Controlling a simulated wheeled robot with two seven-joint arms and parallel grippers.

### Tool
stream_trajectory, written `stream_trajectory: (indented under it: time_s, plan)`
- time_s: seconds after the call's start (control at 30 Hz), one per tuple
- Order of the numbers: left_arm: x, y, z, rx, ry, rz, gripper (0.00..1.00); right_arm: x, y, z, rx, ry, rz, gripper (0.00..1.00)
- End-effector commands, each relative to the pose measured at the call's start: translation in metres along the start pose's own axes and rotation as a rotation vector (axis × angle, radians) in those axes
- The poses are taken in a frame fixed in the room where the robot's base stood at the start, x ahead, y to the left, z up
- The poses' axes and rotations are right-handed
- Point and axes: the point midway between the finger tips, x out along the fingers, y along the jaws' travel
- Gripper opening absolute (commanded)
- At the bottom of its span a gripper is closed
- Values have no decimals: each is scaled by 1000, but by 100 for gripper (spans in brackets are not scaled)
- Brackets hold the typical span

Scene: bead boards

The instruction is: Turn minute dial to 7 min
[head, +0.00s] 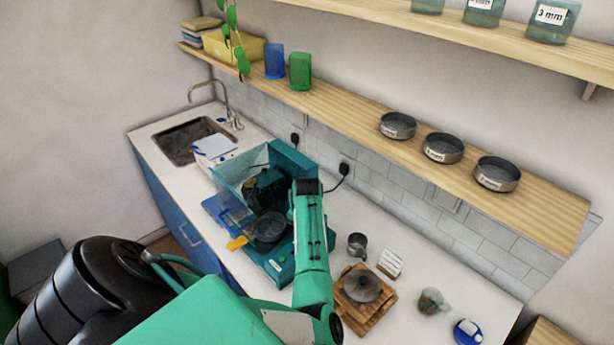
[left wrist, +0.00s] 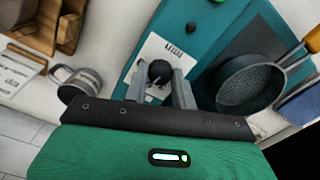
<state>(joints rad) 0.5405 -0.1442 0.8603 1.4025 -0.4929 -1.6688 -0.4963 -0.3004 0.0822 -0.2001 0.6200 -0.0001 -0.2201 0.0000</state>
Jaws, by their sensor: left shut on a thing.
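The minute dial (left wrist: 159,71) is a round black knob on a white scale plate (left wrist: 152,50) on the teal machine (left wrist: 205,20). In the left wrist view my left gripper (left wrist: 160,83) has one finger on each side of the knob and is shut on it. The scale's marks are too small to read, and I cannot tell where the dial points. In the head view the teal machine (head: 284,272) stands on the counter; my left arm reaches over it and the dial cannot be made out. My right gripper is not in view.
A dark sieve pan (left wrist: 250,84) with a wooden handle sits beside the dial. A metal cup (left wrist: 78,82) stands on the other side. In the head view a wooden board (head: 352,318) with a lidded pan lies to the right. A shelf (head: 545,215) runs above the counter.

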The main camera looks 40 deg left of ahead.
Motion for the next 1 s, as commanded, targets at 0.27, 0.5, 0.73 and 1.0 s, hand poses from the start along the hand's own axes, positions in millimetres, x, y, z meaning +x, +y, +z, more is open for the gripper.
stream_trajectory:
  time_s: [0.27,0.5,0.73,1.0]
  plan:
    - [-1,-2,-1,245,2,-4,4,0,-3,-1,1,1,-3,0]
    - [-1,-1,-1,404,2,-3,4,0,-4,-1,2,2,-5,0]
    - [-1,0,-1,490,4,-2,4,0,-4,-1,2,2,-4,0]
    - [-2,0,-2,523,5,-2,4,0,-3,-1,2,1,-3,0]
